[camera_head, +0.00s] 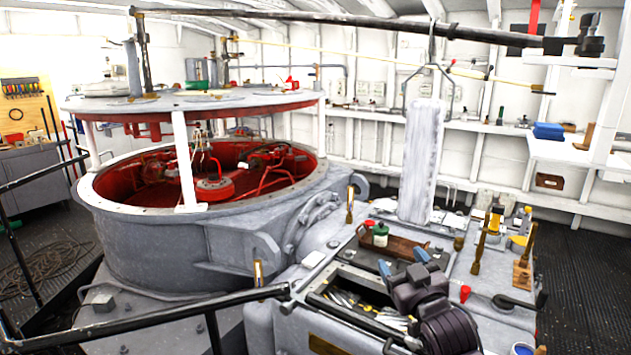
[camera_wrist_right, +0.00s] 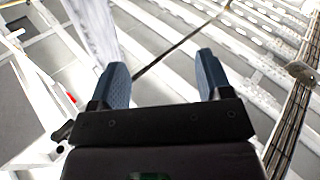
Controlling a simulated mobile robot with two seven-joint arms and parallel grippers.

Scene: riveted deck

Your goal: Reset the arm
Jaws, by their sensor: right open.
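My right gripper (camera_head: 403,262) is above the grey workbench in the head view, near its middle. Its dark arm comes in from the bottom. Its two blue fingertips are spread apart with nothing between them. The right wrist view also shows the open gripper (camera_wrist_right: 163,75), with blue pads on both sides of an empty gap. My left gripper shows in neither view.
A bench tray (camera_head: 365,311) holding loose metal pieces lies beside my right arm. A green bottle (camera_head: 380,234) stands in a brown wooden tray (camera_head: 405,247). A pale hanging block (camera_head: 422,160) rises behind. A black railing (camera_head: 150,314) crosses the front left.

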